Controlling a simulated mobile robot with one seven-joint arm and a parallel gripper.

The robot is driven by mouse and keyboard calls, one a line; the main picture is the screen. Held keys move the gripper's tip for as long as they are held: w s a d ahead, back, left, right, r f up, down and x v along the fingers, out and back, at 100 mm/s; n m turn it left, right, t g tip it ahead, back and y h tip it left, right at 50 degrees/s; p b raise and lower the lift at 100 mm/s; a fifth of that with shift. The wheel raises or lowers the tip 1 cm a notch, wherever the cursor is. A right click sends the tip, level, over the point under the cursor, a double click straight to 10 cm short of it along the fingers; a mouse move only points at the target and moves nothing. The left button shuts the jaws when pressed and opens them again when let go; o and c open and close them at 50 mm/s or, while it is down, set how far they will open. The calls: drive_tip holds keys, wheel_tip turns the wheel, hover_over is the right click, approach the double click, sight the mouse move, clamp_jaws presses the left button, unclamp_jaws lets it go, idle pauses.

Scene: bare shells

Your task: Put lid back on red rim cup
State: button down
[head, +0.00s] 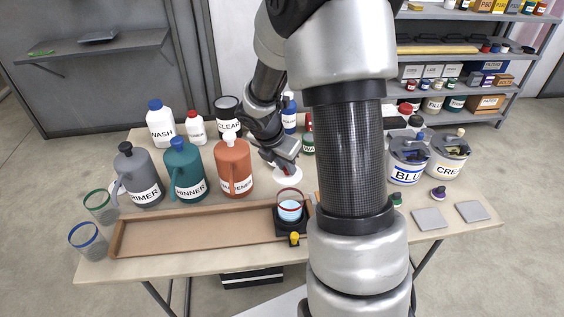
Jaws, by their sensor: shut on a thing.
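The red rim cup (290,208) is clear, with a red band at its top and pale blue contents. It stands upright on a small black stand (291,227) at the right end of the wooden tray. My gripper (284,164) points down behind the cup and is shut on a white round lid (287,175). The lid appears above and behind the cup, apart from its rim. The fingertips are small and partly dark, so their exact grip on the lid is hard to see.
A long wooden tray (190,248) lies along the table front. Orange (233,164), teal (186,172) and grey (138,178) jugs stand left of my gripper. Clear cups with green (98,206) and blue (88,240) rims stand at far left. My arm hides the table's middle right.

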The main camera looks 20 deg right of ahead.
sight(289, 184)
drive_tip(key=s, duration=0.1)
drive_tip(key=s+r, duration=0.1)
drive_tip(key=s, duration=0.1)
drive_tip(key=shift+s+a+r, duration=0.2)
drive_tip(key=shift+a+r, duration=0.15)
drive_tip(key=f+b, duration=0.4)
drive_tip(key=b, duration=0.1)
drive_tip(key=shift+s+a+f, duration=0.1)
drive_tip(key=shift+s+f, duration=0.25)
drive_tip(key=shift+f+b, duration=0.55)
drive_tip(key=shift+f, duration=0.2)
drive_tip(key=shift+p, duration=0.3)
drive_tip(key=shift+f, duration=0.2)
idle(1.3)
